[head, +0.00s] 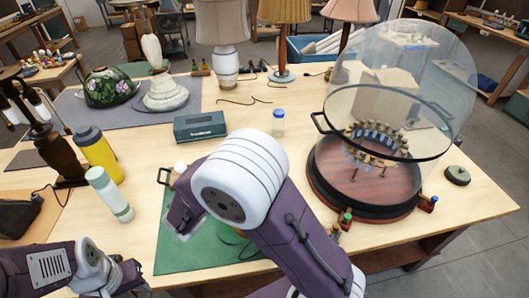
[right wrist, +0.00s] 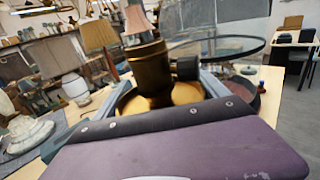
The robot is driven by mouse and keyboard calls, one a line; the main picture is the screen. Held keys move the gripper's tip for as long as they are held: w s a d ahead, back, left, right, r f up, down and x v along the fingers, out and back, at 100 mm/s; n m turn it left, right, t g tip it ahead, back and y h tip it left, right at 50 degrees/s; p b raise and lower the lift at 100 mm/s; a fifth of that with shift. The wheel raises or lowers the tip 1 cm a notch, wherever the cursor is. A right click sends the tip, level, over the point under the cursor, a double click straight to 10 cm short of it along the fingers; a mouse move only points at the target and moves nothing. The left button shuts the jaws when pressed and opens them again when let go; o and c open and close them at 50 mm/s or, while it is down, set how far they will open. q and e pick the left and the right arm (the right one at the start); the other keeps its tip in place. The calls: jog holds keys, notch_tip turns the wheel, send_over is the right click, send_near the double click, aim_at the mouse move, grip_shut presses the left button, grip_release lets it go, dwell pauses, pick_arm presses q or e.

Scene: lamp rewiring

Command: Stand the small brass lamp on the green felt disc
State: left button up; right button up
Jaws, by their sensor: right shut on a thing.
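The small brass lamp (right wrist: 150,66) fills the middle of the right wrist view, with a round brass base and a dark knob on its side. My right gripper (right wrist: 160,92) is shut on it. In the head view my right gripper (head: 182,215) is over the left part of the green mat, and my arm hides most of the lamp. My left gripper (head: 125,278) is low at the left, its jaws too dark to read. A small dark green round thing (head: 457,175) lies at the table's right; I cannot tell if it is the felt disc.
A glass-domed case (head: 365,185) with a dark red base stands right of my right arm. A green rectangular mat (head: 190,258) lies under the arm.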

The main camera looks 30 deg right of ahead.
jog(key=w+a+f+p, duration=0.2)
jog(key=w+a+f, duration=0.3)
jog(key=f, duration=0.3)
jog(key=shift+w+a+f, duration=0.2)
jog(key=shift+w, duration=0.05)
jog(key=shift+f, duration=0.1)
jog(key=o, duration=2)
jog(key=shift+f, duration=0.1)
